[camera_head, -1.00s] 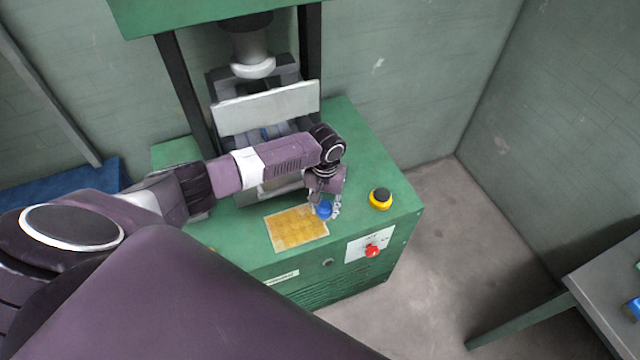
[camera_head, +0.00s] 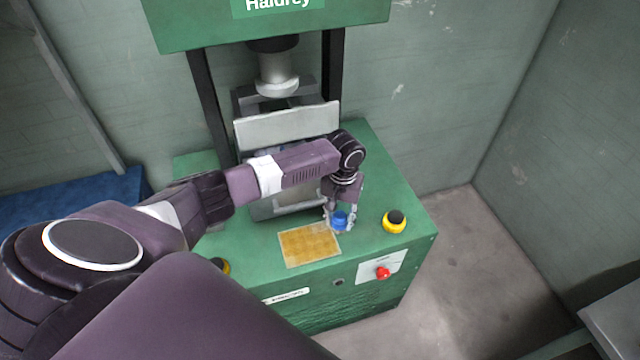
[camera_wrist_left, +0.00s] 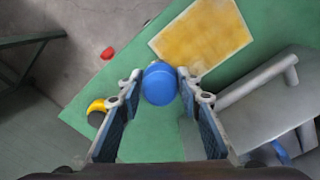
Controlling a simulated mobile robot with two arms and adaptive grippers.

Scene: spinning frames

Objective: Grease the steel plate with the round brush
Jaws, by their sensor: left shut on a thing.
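My left gripper (camera_head: 340,222) is shut on a blue round brush (camera_head: 340,217), just off the right corner of a yellow pad on the green press bed. The brush's blue top also shows between both fingertips in the left wrist view (camera_wrist_left: 160,84). Its underside is hidden, so I cannot tell whether it touches the bed. A light grey plate (camera_head: 290,124), which looks like the steel plate, leans tilted under the press ram. My left arm covers part of the press below it. My right gripper is not in view.
The yellow pad (camera_head: 309,246) lies flat near the bed's front edge. A yellow-and-black button (camera_head: 394,221) and a red knob (camera_head: 383,273) are at the right. The press ram (camera_head: 278,75) hangs above the plate. A grey table corner (camera_head: 615,315) is at far right.

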